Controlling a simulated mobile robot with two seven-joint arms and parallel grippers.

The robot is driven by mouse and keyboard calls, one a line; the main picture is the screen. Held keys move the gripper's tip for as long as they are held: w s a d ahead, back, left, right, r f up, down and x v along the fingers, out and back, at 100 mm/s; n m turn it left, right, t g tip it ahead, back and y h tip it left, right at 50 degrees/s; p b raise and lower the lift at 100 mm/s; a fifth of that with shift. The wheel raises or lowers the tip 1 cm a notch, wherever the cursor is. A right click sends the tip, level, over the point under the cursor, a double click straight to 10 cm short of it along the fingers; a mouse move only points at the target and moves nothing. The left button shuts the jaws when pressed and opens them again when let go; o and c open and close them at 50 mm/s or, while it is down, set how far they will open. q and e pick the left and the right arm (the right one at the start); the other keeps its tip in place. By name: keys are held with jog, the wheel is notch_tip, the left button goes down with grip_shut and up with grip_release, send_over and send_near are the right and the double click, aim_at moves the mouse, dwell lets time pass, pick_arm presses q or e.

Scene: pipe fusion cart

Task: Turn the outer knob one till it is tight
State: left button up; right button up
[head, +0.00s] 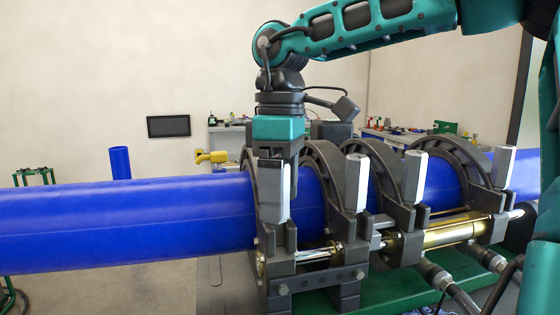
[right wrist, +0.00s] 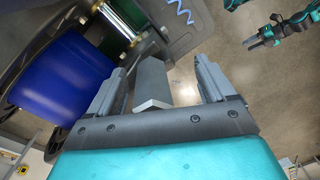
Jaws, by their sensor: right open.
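The outer knob one (head: 275,190) is a pale grey block on the leftmost clamp ring (head: 318,165), which goes around the blue pipe (head: 130,220). My right gripper (head: 279,190) points down over this knob. In the right wrist view the knob (right wrist: 152,82) sits between the two open fingers of the gripper (right wrist: 161,75), nearer the left finger. A gap shows between the knob and the right finger. Whether the left finger touches the knob cannot be told. My left gripper is not seen in the head view.
Other pale knobs stand on the clamps to the right, the nearest one (head: 357,180) close to my gripper. A brass cylinder (head: 455,233) and rods run along the front of the green cart (head: 400,290). A dark screen (head: 168,126) hangs on the back wall.

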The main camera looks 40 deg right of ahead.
jog(key=shift+w+d+r, duration=0.2)
jog(key=shift+w+d, duration=0.05)
jog(key=shift+w, duration=0.05)
jog(key=r+p, duration=0.5)
jog(key=shift+w+d, duration=0.2)
jog(key=shift+r, duration=0.4)
jog(key=shift+f, duration=0.1)
